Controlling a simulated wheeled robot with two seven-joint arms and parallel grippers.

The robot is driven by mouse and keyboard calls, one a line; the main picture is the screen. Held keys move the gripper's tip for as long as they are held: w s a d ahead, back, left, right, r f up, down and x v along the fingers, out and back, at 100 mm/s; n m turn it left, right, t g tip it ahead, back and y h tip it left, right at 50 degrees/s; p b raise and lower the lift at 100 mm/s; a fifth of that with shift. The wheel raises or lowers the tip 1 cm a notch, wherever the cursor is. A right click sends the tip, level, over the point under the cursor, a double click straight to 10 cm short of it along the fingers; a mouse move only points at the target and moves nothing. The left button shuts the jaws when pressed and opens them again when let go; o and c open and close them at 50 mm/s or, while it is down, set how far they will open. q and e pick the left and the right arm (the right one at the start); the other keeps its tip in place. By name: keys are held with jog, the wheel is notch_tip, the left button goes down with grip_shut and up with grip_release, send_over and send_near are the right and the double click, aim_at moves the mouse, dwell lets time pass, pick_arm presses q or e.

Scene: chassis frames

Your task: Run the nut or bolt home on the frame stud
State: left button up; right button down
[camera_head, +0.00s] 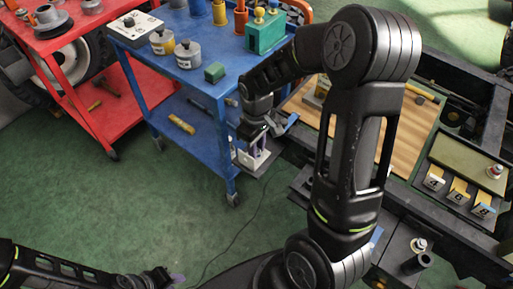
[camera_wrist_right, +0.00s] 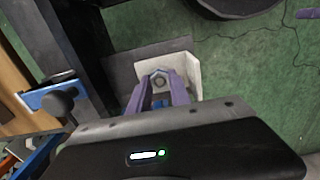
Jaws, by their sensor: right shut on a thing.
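My right gripper (camera_head: 257,143) reaches down beside the dark chassis frame, past the blue cart's right edge. In the right wrist view its two purple fingers (camera_wrist_right: 159,88) close on a small grey round part (camera_wrist_right: 159,80), seemingly the nut or bolt. It sits in front of a pale angled bracket (camera_wrist_right: 186,72), which also shows in the head view (camera_head: 258,161). The stud itself is hidden, and I cannot tell how far the part is seated. My left gripper (camera_head: 176,279) is low at the bottom left over the floor; its jaws are too small to judge.
The blue cart (camera_head: 215,85) holds jars, a green block (camera_head: 214,72) and coloured posts. A red cart (camera_head: 45,45) stands at the left. A wooden board (camera_head: 300,112) and numbered blocks (camera_head: 459,192) lie on the right. The green floor (camera_head: 130,200) is mostly clear.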

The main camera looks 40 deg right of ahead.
jog(key=shift+m, duration=1)
jog(key=m, duration=0.4)
jog(key=c, duration=1.1)
grip_release()
jog(key=shift+c, duration=1.2)
